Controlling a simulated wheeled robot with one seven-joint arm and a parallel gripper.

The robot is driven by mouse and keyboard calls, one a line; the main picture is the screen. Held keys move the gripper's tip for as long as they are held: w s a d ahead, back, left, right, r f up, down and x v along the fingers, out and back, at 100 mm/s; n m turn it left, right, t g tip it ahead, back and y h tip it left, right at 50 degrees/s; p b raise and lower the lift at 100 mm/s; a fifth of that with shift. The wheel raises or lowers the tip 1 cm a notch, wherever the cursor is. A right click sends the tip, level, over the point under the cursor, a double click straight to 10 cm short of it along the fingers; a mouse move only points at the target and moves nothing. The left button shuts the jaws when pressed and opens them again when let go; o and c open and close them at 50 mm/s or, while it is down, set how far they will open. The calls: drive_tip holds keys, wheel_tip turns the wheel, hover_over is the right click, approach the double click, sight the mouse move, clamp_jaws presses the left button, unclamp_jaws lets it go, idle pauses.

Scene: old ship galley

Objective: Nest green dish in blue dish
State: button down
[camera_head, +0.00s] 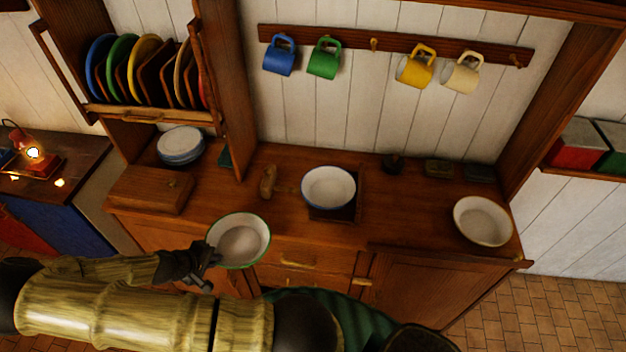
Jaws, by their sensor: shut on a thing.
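The green dish, white inside with a green rim (239,240), is at the front left of the wooden counter and appears to overhang its front edge. My gripper (207,255) is shut on its left rim; the fingertips are dark and partly hidden. The dish looks roughly level. The blue dish, white with a blue rim (328,187), stands upright on a dark square base at the middle of the counter. It looks empty. It lies up and to the right of the green dish, clearly apart from it.
A cream dish (482,221) stands at the counter's right end. A wooden box (150,189) and stacked plates (181,144) are at the left. A wooden tool (268,181) lies left of the blue dish. Mugs hang above on a rail (390,45). The counter between the blue and cream dishes is clear.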

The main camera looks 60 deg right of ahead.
drive_tip(key=w+a+f+b, duration=0.4)
drive_tip(key=w+a+b, duration=0.2)
drive_tip(key=a, duration=0.4)
drive_tip(key=shift+w+a+f+b, duration=0.15)
drive_tip(key=shift+a+f+b, duration=0.1)
drive_tip(key=shift+a+b, duration=0.15)
drive_tip(key=shift+w+d, duration=0.1)
